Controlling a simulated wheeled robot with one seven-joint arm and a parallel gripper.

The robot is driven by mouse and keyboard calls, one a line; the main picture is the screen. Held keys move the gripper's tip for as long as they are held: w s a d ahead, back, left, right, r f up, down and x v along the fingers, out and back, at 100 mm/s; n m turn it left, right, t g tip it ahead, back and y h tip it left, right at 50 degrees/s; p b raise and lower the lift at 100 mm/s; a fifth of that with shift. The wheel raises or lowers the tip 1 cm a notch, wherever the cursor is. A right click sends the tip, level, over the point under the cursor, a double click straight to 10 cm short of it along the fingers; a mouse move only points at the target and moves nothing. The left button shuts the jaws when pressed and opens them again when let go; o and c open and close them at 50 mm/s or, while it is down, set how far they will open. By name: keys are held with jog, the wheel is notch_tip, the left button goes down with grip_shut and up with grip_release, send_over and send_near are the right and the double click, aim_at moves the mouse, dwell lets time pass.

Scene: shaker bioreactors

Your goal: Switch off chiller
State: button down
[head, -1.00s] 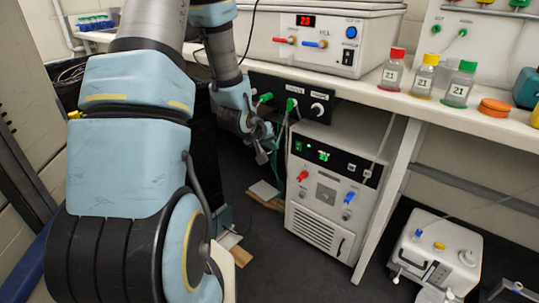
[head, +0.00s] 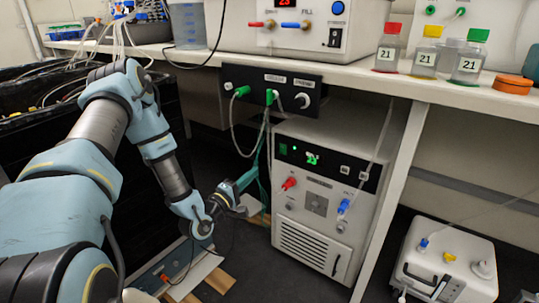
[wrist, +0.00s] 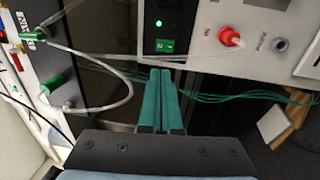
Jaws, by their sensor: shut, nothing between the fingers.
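The chiller (head: 325,215) is a white box on the floor under the bench, with a lit green display (head: 312,158) on its black front strip. A green switch (head: 283,149) sits at the strip's left end. In the wrist view the green switch (wrist: 164,46) lies below a lit green lamp (wrist: 158,23). My gripper (head: 257,172) is left of the chiller's front. In the wrist view its teal fingers are together (wrist: 161,72), empty, with tips just below the switch in the picture. I cannot tell whether they touch the panel.
Green tubes (wrist: 215,97) run close beside the fingers. A black valve panel (head: 270,90) hangs under the bench edge. Red (head: 289,183) and blue (head: 343,207) fittings project from the chiller. A white pump unit (head: 445,255) stands at right, and open floor lies before the chiller.

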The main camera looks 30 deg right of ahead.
aim_at(282, 147)
jog(key=x, duration=1.4)
jog(key=shift+b, duration=0.3)
